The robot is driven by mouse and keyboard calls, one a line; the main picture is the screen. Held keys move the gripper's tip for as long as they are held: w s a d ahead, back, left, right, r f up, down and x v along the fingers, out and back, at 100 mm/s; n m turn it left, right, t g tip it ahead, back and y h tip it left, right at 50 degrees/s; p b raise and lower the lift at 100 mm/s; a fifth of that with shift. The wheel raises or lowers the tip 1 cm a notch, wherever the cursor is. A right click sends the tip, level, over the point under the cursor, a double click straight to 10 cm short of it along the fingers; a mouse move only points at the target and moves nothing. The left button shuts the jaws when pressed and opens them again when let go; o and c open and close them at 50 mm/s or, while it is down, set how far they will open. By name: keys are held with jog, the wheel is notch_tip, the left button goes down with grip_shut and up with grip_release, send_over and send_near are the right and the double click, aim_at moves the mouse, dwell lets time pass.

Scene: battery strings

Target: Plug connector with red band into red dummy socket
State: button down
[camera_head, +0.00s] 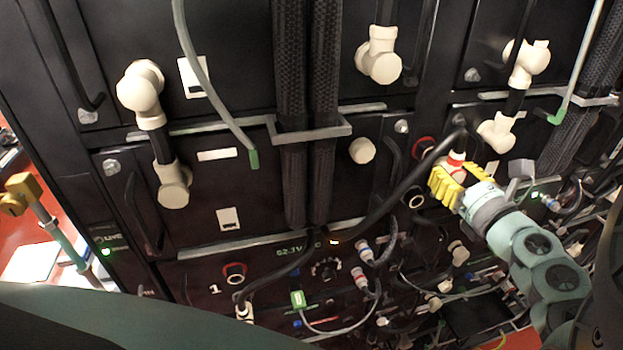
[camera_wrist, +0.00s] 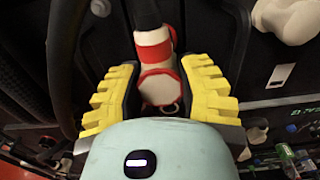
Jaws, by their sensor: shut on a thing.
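The white connector with a red band (camera_head: 456,158) is at the battery front, right of centre in the head view. My gripper (camera_head: 447,186) has its yellow fingers closed around its white body. In the wrist view the connector (camera_wrist: 154,52) lies between the fingers of my gripper (camera_wrist: 160,92), with a black cable end above its band. Red-ringed round sockets show in the head view: one (camera_head: 424,147) just left of the connector, partly behind the cable, one (camera_head: 416,200) below it, and one (camera_head: 234,273) at lower left. I cannot tell which is the dummy socket.
A thick black cable (camera_head: 385,207) runs from the connector down left across the panels. Two braided vertical conduits (camera_head: 290,120) and a metal bracket (camera_head: 310,133) stand left of my gripper. White elbow connectors (camera_head: 141,88) protrude from neighbouring modules. Small cables crowd the area below.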

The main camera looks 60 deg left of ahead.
aim_at(442, 166)
jog(key=shift+b+x, duration=0.3)
jog(key=shift+x, duration=1.35)
jog(key=c, duration=0.6)
grip_release()
jog(key=shift+o, duration=0.2)
jog(key=shift+d, duration=0.1)
jog(key=shift+s+d, duration=0.15)
jog(key=shift+d, duration=0.4)
jog(key=v, duration=0.8)
jog(key=shift+s+d, duration=0.15)
jog(key=shift+d, duration=0.25)
jog(key=shift+v, duration=0.95)
jog(key=shift+s, duration=0.15)
